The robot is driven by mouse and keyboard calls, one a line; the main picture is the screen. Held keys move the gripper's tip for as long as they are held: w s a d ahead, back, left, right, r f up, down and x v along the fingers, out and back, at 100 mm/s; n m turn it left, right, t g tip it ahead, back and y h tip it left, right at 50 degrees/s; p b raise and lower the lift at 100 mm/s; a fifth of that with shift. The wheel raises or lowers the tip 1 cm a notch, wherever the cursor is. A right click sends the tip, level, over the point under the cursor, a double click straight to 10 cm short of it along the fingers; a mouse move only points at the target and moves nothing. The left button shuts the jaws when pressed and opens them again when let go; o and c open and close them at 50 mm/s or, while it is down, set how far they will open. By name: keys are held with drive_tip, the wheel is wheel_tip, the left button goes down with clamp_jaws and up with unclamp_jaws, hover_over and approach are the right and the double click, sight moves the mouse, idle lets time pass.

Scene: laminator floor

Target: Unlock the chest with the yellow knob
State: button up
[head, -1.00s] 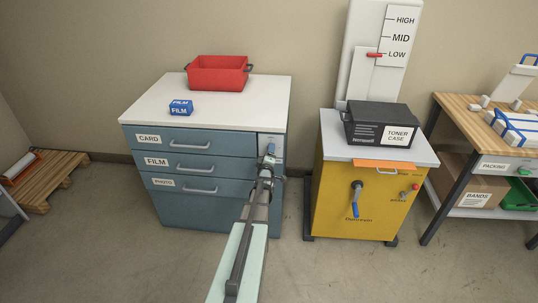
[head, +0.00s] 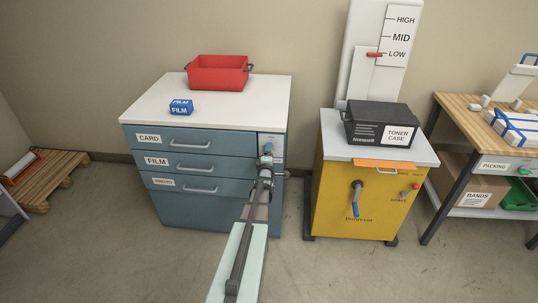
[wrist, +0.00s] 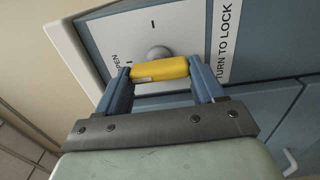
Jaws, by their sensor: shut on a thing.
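The chest (head: 200,208) is a blue-grey cabinet with a white top and drawers labelled CARD, FILM and PHOTO, all closed. A pale lock panel (head: 275,142) is at the upper right of its front. My gripper (head: 267,153) is at this panel and hides the knob in the head view. In the wrist view, the yellow knob (wrist: 160,70) sits between my two blue fingers, which are shut on its ends. The panel reads TURN TO LOCK beside the knob. The word OPEN and a tick mark are near the knob's left end.
A red bin (head: 218,74) and a blue FILM box (head: 180,107) stand on the chest top. A yellow machine (head: 335,200) with a black toner case (head: 381,124) stands to the right, across a floor gap. A wooden pallet (head: 52,178) lies at the left.

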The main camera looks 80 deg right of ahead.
drive_tip(key=shift+d+r, duration=0.1)
drive_tip(key=shift+d, duration=0.1)
drive_tip(key=o, duration=1)
drive_tip(key=shift+o, duration=0.2)
drive_tip(key=shift+a, duration=0.1)
drive_tip(key=a, duration=1.3)
drive_tip(key=shift+a, duration=0.35)
